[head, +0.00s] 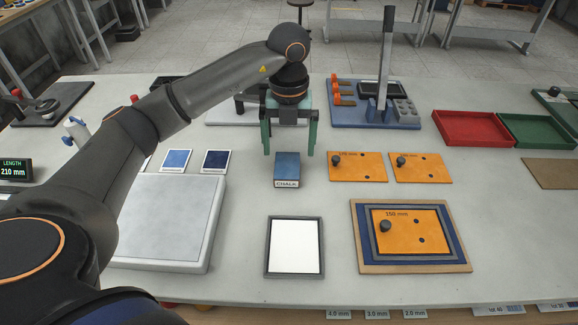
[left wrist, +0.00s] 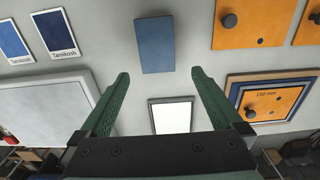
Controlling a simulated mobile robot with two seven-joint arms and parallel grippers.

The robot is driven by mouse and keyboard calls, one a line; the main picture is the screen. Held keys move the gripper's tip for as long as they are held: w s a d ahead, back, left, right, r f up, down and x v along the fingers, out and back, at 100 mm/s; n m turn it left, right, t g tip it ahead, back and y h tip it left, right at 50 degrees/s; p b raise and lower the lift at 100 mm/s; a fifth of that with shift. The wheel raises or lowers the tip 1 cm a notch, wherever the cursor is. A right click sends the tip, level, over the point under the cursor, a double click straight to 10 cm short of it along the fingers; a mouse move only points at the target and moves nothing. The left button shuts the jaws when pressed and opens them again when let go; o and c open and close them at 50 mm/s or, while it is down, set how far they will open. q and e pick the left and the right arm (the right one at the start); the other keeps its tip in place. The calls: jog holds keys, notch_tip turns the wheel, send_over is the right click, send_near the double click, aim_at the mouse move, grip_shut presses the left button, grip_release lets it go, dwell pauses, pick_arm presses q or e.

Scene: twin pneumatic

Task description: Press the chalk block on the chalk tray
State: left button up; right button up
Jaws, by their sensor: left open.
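The chalk block (head: 287,168) is a blue block with a white CHALK label on its front, standing on the table at the middle. It also shows in the left wrist view (left wrist: 155,45), beyond and between my fingertips. The chalk tray (head: 267,247), a dark-framed tray with a white inside, lies nearer the front edge; it also shows in the left wrist view (left wrist: 171,101). My left gripper (head: 289,150) has green fingers, points down, and is open and empty above and behind the block. It appears apart from the block. My right gripper is not in view.
A large pale slab (head: 170,220) lies left of the tray. A wooden board with a blue frame and orange plate (head: 405,222) lies right. Two orange plates (head: 357,167) lie right of the block. A blue lever stand (head: 375,116) stands behind. Table between block and tray is clear.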

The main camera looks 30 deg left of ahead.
aim_at(287, 170)
pick_arm(q)
jog(key=f, duration=0.5)
jog(key=f+p, duration=0.1)
jog(key=f, duration=0.1)
jog(key=shift+a+f, duration=0.3)
jog(key=shift+f, duration=0.1)
jog(key=shift+w+r, duration=0.1)
jog(key=c, duration=1.4)
